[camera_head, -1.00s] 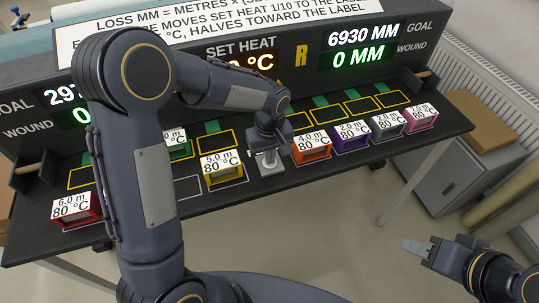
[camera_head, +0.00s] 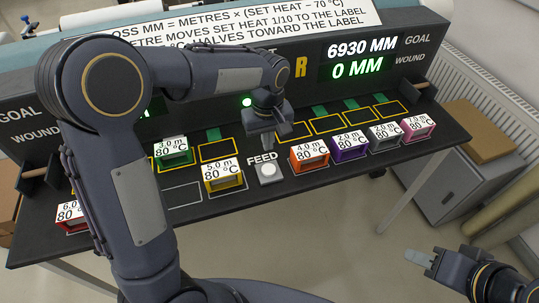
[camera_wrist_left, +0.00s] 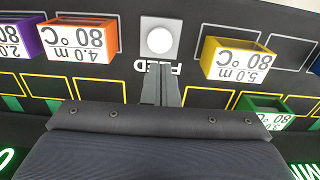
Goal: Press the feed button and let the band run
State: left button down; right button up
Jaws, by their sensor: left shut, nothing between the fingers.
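The feed button (camera_head: 268,170) is a pale round cap on a light square plate, with the word FEED behind it on the dark bench. My left gripper (camera_head: 266,150) is shut and empty, just behind and above the button, apart from it. In the left wrist view the shut fingers (camera_wrist_left: 161,92) point toward the button (camera_wrist_left: 160,40), with a gap and part of the FEED label between them. My right gripper (camera_head: 420,258) is at the lower right, away from the bench; its finger gap is not clear.
An orange 4.0 m box (camera_head: 309,158) and a yellow 5.0 m box (camera_head: 222,175) flank the button. Purple (camera_head: 349,146), grey and pink boxes stand farther right. The right display (camera_head: 360,58) reads goal 6930 MM, wound 0 MM. A green light (camera_head: 247,101) glows behind my left wrist.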

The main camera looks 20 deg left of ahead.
pick_arm(q)
jog(key=shift+d+r, duration=0.15)
jog(key=shift+r, duration=1.8)
jog(key=s+a+r+m+t+h, duration=0.1)
jog(key=s+a+r, duration=0.15)
jog(key=s, duration=0.35)
jog(key=s+a+r+m+t+h, duration=0.1)
jog(key=s+a+h, duration=0.1)
jog(key=s+a, duration=0.3)
jog(key=s+d+f+m+t, duration=0.1)
jog(key=s+f+m+t, duration=0.1)
jog(key=s, duration=1)
jog(key=shift+d+f+m+t+h, duration=0.3)
jog(key=shift+m+t+h, duration=0.1)
jog(key=shift+m+t, duration=0.25)
jog(key=shift+s, duration=0.1)
